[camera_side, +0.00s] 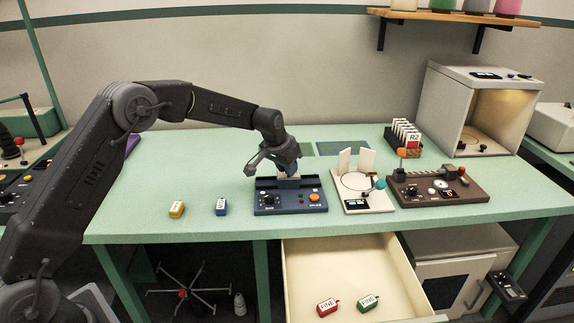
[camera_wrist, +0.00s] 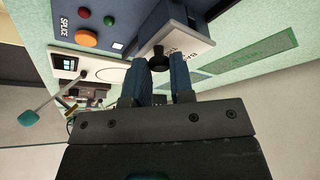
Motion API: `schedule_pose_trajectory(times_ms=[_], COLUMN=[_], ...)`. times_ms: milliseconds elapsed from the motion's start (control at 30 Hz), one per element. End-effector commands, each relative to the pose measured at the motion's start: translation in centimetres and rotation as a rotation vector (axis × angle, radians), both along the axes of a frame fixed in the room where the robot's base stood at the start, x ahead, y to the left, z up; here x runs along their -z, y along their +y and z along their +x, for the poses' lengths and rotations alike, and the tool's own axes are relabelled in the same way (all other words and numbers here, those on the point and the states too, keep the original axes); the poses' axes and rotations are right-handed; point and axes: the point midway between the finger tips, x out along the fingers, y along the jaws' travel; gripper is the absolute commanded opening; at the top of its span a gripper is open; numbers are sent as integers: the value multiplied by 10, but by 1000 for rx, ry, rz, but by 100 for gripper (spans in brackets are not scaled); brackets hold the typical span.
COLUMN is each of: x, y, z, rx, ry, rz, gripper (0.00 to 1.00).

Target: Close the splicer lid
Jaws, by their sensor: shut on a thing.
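The splicer (camera_side: 268,203) is a dark blue box with an orange button on its right front, standing on the bench below my gripper (camera_side: 288,175). In the wrist view its blue panel (camera_wrist: 90,22) reads SPLICE and carries a red and an orange button. The pale splicer lid (camera_wrist: 190,40) is at the top of the wrist view, with a black knob (camera_wrist: 158,58) on its face. My gripper (camera_wrist: 166,68) is shut on this knob, one blue finger on each side. The fingers partly hide the lid, and I cannot tell its exact angle.
Right of the splicer stand a white device (camera_side: 352,203) with upright plates and a brown unit (camera_side: 440,190) with knobs. A yellow tag (camera_side: 177,209) and a blue tag (camera_side: 221,207) lie to the left. Below, an open drawer (camera_side: 340,275) holds a red and a green tag.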

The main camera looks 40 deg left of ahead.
Motion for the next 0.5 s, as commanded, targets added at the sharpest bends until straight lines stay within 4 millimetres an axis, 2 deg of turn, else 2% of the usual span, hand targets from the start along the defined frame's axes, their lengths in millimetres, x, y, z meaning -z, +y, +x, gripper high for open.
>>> schedule_pose_trajectory(times_ms=[100,133,300,400,500], x=[1,1,1,1,1], y=[-5,-5,-4,-3,-3], z=[-2,-2,-2,-2,-2], rx=[5,5,5,4,3], ry=[12,13,12,11,10], rz=[-4,-5,-4,-4,-3], gripper=[0,24,40,48,48])
